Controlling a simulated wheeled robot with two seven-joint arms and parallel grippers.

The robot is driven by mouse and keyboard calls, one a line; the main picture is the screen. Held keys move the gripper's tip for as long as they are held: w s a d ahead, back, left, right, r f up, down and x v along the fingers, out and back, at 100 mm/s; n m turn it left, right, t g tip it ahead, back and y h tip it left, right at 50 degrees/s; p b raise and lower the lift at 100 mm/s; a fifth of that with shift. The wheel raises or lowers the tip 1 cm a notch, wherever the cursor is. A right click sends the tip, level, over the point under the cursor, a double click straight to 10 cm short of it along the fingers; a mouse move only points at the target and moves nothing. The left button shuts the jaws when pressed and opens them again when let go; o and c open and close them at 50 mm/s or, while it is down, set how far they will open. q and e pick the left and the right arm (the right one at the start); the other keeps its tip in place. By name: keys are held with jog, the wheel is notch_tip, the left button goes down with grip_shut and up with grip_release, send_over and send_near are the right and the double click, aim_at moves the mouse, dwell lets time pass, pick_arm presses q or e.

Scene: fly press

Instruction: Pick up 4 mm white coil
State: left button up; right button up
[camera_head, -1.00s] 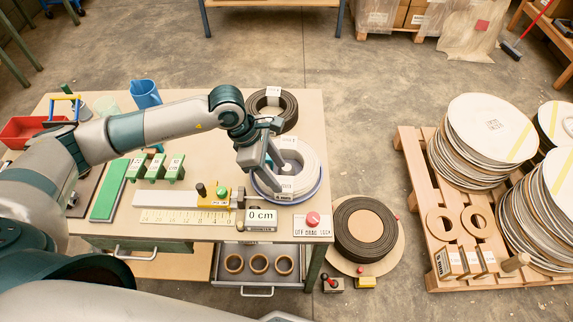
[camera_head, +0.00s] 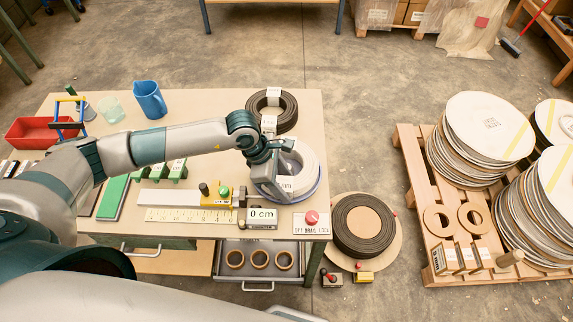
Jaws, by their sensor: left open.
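The white coil (camera_head: 305,163) lies on a round blue-rimmed stand (camera_head: 314,193) at the right end of the table, with a white label on its near side. My left gripper (camera_head: 280,198) is open and points down over the left part of the coil, covering some of it. I cannot tell whether the fingers touch the coil. My right gripper is not in view.
A dark coil (camera_head: 284,108) lies behind the white one. A "0 cm" display (camera_head: 262,216) and a red-button panel (camera_head: 311,221) stand in front. A blue jug (camera_head: 149,99) and red bin (camera_head: 40,131) stand left. Another dark coil (camera_head: 362,226) lies right, below the table.

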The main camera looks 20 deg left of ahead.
pick_arm(q)
grip_shut()
jog(key=shift+r, duration=0.1)
dwell(0.4)
jog(key=shift+w+r+b, duration=0.1)
jog(key=shift+r+b, duration=0.4)
jog(key=shift+r, duration=0.15)
notch_tip(320, 180, up, 2)
jog(key=shift+r+b, duration=0.25)
jog(key=shift+b, duration=0.45)
jog(key=s+d+r+b, duration=0.4)
jog(key=d+r, duration=0.3)
jog(key=d, duration=0.3)
jog(key=shift+s+d, duration=0.3)
jog(key=shift+s, duration=0.3)
jog(key=shift+r, duration=0.1)
